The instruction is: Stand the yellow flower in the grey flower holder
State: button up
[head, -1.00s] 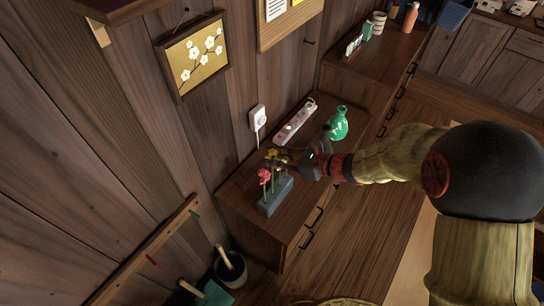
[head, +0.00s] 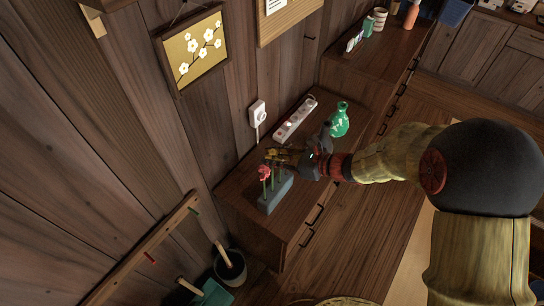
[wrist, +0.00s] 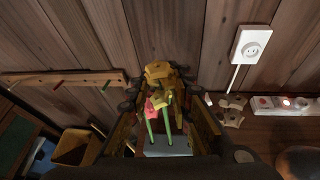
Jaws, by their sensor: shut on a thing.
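The grey flower holder (head: 275,195) stands on the wooden cabinet by the wall. A pink-red flower (head: 264,171) stands upright in it on a green stem. My gripper (head: 287,157) is above the holder's far end, shut on the yellow flower (head: 271,153). In the wrist view, the yellow bloom (wrist: 158,72) shows between and beyond my fingers, with the pink flower (wrist: 153,106) just below it. Two green stems run down toward the grey holder (wrist: 167,149). I cannot tell whether the yellow flower's stem is inside the holder, as my fingers hide part of it.
A green vase (head: 340,121) and a white power strip (head: 295,119) stand on the cabinet behind my gripper. A wall socket (head: 257,113) is close by. A wooden peg rail (head: 150,245) and a dark bin (head: 230,268) are at lower left.

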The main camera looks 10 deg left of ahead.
jog(key=o, duration=1)
jog(key=shift+f, duration=0.1)
jog(key=shift+o, duration=0.3)
jog(key=shift+s+d, duration=0.1)
jog(key=shift+d, duration=0.05)
jog(key=v, duration=1.1)
jog(key=shift+d+r, duration=0.3)
